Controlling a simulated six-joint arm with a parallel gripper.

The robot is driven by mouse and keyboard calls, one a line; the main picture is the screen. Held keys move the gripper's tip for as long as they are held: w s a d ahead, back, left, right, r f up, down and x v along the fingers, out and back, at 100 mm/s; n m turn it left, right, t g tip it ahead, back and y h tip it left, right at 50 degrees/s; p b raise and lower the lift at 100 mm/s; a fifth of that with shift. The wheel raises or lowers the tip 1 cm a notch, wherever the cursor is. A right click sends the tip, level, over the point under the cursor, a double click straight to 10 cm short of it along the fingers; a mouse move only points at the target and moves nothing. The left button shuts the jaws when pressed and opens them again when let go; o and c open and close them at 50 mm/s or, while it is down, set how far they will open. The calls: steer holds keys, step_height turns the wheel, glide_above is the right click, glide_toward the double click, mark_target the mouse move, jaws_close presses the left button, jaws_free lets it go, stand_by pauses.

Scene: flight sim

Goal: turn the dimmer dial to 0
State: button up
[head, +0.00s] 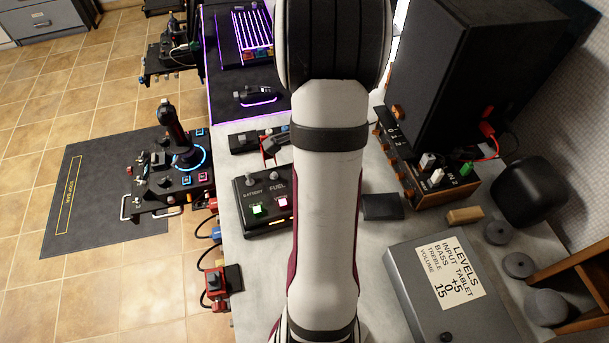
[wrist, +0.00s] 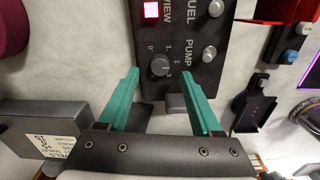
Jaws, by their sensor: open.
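A small grey round dial (wrist: 160,65), with 0, 1, 2 and 3 printed around it, sits on a black switch panel (wrist: 194,48). No dimmer label is legible, and I cannot tell which number it points to. In the wrist view my gripper (wrist: 160,78) is open, with its two teal fingers apart. The dial shows between the fingertips. I cannot tell how far above the panel they are, and no contact shows. In the head view the panel (head: 246,190) shows BATTERY and FUEL switches and lit buttons; my arm covers its right part and hides the dial and gripper.
Grey FUEL and PUMP switches (wrist: 209,54) stand right of the dial in the wrist view. A grey box with a LEVELS label (head: 448,275) lies at front right. A large black speaker-like box (head: 450,75) and an orange-trimmed unit (head: 425,185) stand behind it.

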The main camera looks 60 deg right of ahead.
steer(key=shift+f, duration=1.75)
jaws_close()
